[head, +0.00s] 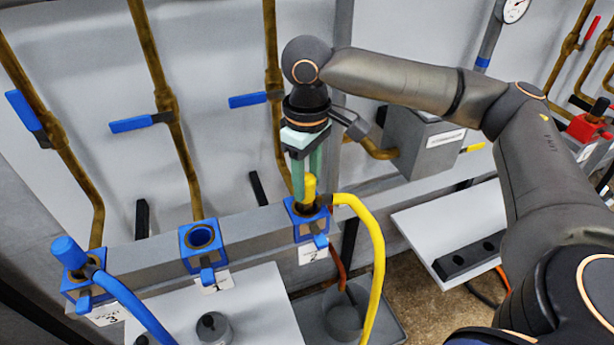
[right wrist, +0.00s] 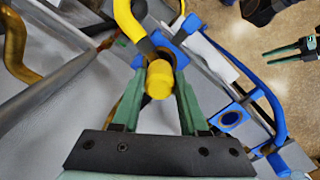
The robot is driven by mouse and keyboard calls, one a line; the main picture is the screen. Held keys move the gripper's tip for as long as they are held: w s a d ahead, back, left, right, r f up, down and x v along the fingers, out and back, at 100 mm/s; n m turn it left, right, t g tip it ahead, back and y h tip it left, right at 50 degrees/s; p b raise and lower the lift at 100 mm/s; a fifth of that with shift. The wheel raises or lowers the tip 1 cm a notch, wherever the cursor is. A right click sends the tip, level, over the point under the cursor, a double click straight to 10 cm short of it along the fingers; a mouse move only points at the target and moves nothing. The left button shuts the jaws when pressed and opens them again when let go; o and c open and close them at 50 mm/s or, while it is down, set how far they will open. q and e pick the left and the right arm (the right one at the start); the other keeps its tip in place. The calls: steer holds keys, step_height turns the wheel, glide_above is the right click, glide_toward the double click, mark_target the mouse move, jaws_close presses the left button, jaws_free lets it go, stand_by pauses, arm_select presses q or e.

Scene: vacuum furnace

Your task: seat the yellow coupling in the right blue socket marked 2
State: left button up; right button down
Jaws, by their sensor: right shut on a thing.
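The yellow coupling (head: 310,187) is upright at the mouth of the right blue socket (head: 295,214) marked 2. My right gripper (head: 308,190) points down from above, its green fingers shut on the coupling. The right wrist view shows the yellow coupling (right wrist: 160,80) between the fingertips, with the blue socket (right wrist: 184,36) behind it. The coupling's lower end is hidden, so I cannot tell how deep it sits. A yellow hose (head: 375,245) leaves its side and hangs down. My left gripper (right wrist: 290,52) shows in the right wrist view, apart from the sockets, its fingers spread and empty.
The middle blue socket (head: 201,237), marked 1, is empty. A blue coupling (head: 69,252) with a blue hose (head: 135,303) is at the left socket. Brown pipes with blue valve handles (head: 140,123) stand behind the rail. A grey bucket (head: 343,315) stands below right.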

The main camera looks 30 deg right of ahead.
steer(key=shift+f, duration=0.2)
stand_by(0.4)
steer(key=shift+c, duration=1.8)
jaws_free()
step_height(320, 180, up, 12)
steer(key=p, duration=0.2)
steer(key=shift+r+p, duration=0.25)
steer(key=shift+p, duration=0.05)
